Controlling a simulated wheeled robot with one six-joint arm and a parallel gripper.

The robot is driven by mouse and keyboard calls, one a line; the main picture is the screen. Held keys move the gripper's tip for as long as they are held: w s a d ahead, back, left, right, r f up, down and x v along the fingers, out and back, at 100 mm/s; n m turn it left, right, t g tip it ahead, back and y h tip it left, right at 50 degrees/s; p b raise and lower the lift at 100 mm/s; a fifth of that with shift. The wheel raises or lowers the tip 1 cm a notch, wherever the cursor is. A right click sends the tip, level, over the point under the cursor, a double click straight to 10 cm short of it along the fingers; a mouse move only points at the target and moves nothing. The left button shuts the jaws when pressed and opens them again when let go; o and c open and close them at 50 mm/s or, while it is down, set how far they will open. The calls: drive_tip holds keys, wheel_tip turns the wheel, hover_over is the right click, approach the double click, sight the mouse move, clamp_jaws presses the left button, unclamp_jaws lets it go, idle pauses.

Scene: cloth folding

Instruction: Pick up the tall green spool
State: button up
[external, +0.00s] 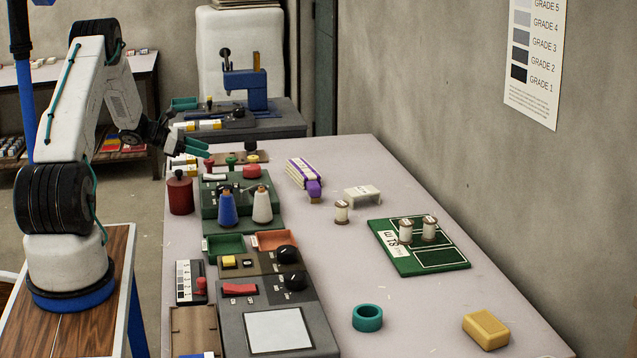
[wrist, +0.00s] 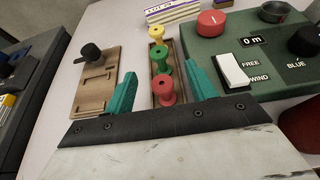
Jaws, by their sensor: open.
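The green spool (wrist: 161,60) stands in the middle of a narrow wooden tray in the wrist view, between a yellow spool (wrist: 157,33) and a red spool (wrist: 164,90). It also shows small in the external view (external: 231,160). My gripper (wrist: 161,68) is open and empty, its two teal fingers apart. In the wrist view the fingers appear on either side of the row, nearest the red spool. In the external view my gripper (external: 198,149) is above and left of the spools, apart from them.
The green winding machine (wrist: 250,60) with a red knob is right of the tray in the wrist view. A wooden board (wrist: 98,83) with a black knob lies to the left. A dark red canister (external: 180,195) stands at the table's left edge. The table's right side has free room.

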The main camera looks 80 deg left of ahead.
sight(229, 159)
drive_tip(key=shift+w+a+f, duration=0.1)
drive_tip(key=shift+a+f, duration=0.05)
drive_tip(key=shift+f, duration=0.1)
drive_tip(key=x, duration=0.7)
drive_tip(key=shift+w, duration=0.15)
drive_tip(key=c, duration=1.1)
